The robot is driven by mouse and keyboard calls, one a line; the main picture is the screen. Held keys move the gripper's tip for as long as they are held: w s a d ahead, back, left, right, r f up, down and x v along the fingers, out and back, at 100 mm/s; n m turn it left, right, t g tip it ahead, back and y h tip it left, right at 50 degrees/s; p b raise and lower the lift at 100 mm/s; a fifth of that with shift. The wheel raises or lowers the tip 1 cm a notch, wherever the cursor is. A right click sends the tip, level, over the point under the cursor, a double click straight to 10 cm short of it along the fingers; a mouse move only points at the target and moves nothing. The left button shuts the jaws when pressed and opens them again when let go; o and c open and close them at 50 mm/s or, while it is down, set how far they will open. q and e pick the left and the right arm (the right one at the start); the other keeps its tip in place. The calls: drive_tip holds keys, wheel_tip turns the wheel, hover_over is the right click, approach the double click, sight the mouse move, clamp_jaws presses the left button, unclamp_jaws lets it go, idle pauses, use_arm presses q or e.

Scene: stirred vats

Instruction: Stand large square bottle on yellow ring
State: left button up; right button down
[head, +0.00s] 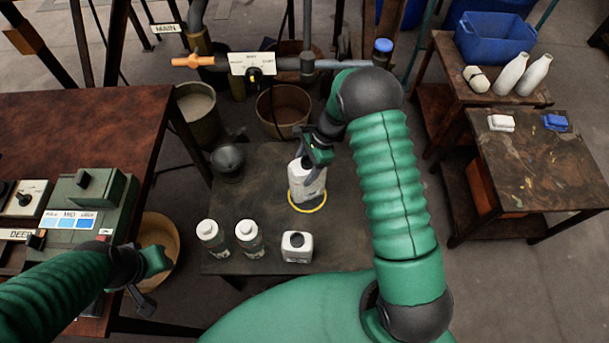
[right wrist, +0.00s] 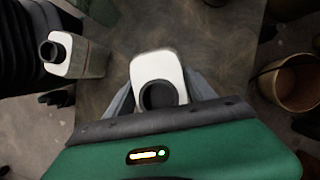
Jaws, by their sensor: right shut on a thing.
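The large square bottle (head: 306,184) is white with a label and stands upright, or nearly so, at the yellow ring (head: 318,206) on the dark table. The ring's front edge shows below the bottle; I cannot tell whether the base touches it. My right gripper (head: 308,160) is shut on the bottle near its top. In the right wrist view the bottle's white top and dark round opening (right wrist: 158,95) sit between the fingers. My left gripper (head: 150,280) is at the lower left, away from the bottle; its fingers are too unclear to judge.
A dark funnel-like cup (head: 228,160) stands at the back left. A control box (head: 82,215) is left. Side tables (head: 540,165) stand right.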

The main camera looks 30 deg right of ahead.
wheel_tip(320, 180, down, 2)
drive_tip(key=shift+f, duration=0.15)
drive_tip(key=shift+c, duration=1.6)
unclamp_jaws()
drive_tip(key=p+v, duration=0.2)
drive_tip(key=v, duration=0.9)
drive_tip(key=shift+r, duration=0.35)
drive_tip(key=shift+s+r+p, duration=0.1)
drive_tip(key=shift+r+p, duration=0.2)
drive_tip(key=shift+r, duration=0.05)
drive_tip(key=s+a+r+n+t+h, duration=0.1)
drive_tip(key=s+a+r+n, duration=0.3)
drive_tip(key=s+n, duration=0.4)
drive_tip(key=s+a+r+n+t+h, duration=0.1)
drive_tip(key=s+a+r+n+h, duration=0.2)
drive_tip(key=s+n, duration=0.4)
drive_tip(key=a+n, duration=0.1)
drive_tip(key=n, duration=0.2)
drive_tip(key=shift+s+r+n+h, duration=0.3)
drive_tip(key=shift+s+r+n, duration=0.1)
